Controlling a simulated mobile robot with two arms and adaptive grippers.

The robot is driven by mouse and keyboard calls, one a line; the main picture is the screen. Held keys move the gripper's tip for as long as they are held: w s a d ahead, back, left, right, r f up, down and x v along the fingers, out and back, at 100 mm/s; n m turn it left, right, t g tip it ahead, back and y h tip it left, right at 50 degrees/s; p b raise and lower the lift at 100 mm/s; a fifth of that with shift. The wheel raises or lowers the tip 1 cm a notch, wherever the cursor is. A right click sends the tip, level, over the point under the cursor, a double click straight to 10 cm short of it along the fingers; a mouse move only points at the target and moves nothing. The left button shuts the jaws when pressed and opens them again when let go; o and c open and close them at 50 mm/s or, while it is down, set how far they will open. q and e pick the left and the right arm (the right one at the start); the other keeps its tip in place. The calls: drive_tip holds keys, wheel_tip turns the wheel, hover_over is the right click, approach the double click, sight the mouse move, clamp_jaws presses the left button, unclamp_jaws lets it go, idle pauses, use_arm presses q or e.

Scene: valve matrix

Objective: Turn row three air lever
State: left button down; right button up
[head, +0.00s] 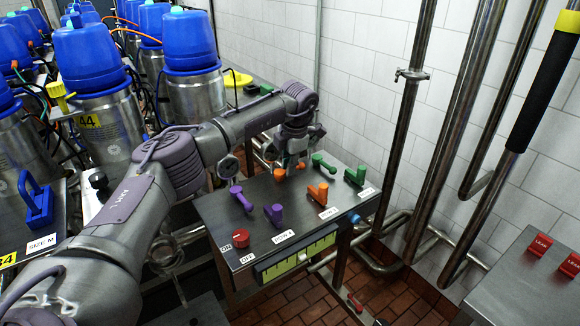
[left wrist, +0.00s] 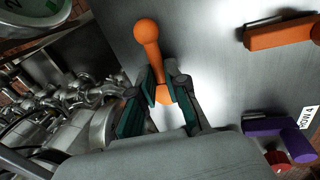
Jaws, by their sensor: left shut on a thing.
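In the head view, an orange round-knobbed lever (head: 279,174) is at the back of the metal panel (head: 215,211), partly hidden by my left gripper (head: 290,156). The left wrist view shows my left gripper (left wrist: 163,108) shut on this lever (left wrist: 148,45), its green-padded fingers either side of the narrow part near the base. The round knob sticks out beyond the fingers. A second orange lever (head: 318,193) stands nearer the panel's front, beside a label (head: 328,212) that seems to read ROW 3; it also shows in the left wrist view (left wrist: 280,35). My right gripper is not in view.
Purple levers (head: 273,214) are in the row to the left, by the ROW 4 label (head: 283,236). Green levers (head: 355,177) are to the right. A red knob (head: 241,240) sits at the front left corner. Vertical pipes (head: 412,110) and a tiled wall stand behind at right.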

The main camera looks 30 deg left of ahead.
use_arm(q)
drive_tip(key=shift+a+n, duration=0.2)
drive_tip(key=shift+n, duration=0.2)
drive_tip(key=c, duration=1.2)
unclamp_jaws()
drive_tip(key=shift+s, duration=0.1)
